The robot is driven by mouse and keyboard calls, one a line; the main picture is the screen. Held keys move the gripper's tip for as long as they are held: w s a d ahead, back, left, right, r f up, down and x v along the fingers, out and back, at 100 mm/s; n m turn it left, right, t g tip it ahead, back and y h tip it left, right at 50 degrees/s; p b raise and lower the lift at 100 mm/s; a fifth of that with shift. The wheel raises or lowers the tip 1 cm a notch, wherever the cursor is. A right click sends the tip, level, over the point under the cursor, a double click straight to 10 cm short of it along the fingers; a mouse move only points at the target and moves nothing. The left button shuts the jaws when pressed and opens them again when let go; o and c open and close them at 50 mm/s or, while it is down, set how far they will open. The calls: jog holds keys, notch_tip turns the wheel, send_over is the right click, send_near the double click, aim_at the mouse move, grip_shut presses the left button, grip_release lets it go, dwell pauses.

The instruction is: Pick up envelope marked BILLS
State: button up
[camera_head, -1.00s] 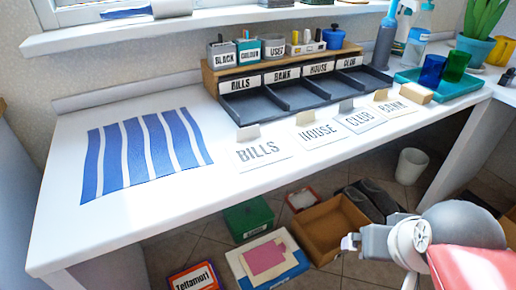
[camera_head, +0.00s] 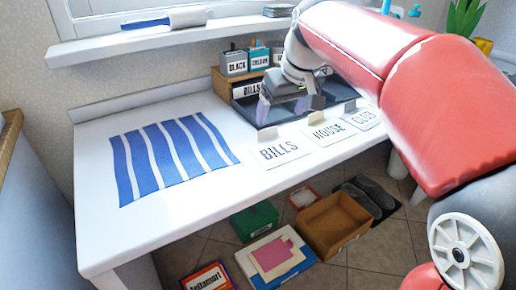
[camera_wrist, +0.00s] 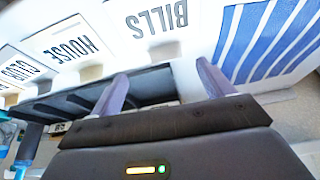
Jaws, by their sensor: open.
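The white envelope marked BILLS (camera_head: 282,152) lies flat on the desk, just right of the blue-striped cloth, with its tan flap at the back edge. It also shows upside down at the top of the wrist view (camera_wrist: 155,22). My gripper (camera_head: 282,112) is above the desk behind the envelope, over the dark sorting tray. In the wrist view my two fingers (camera_wrist: 160,82) are spread apart with nothing between them, and the envelope lies beyond their tips.
Envelopes marked HOUSE (camera_head: 327,131) and CLUB (camera_head: 365,119) lie to the right. The blue-striped cloth (camera_head: 172,155) lies at left. The dark tray (camera_wrist: 150,88) is partly hidden by my arm. Labelled pots (camera_head: 234,63) stand behind it. Boxes, including a brown one (camera_head: 335,224), sit on the floor.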

aim_at(268, 131)
jog(key=shift+w+a, duration=0.3)
jog(key=shift+a, duration=0.3)
jog(key=shift+w+a+f, duration=0.1)
jog(key=shift+w+f, duration=0.05)
jog(key=shift+f, duration=0.1)
jog(key=x, duration=0.7)
jog(key=shift+c, duration=0.4)
jog(key=c, duration=1)
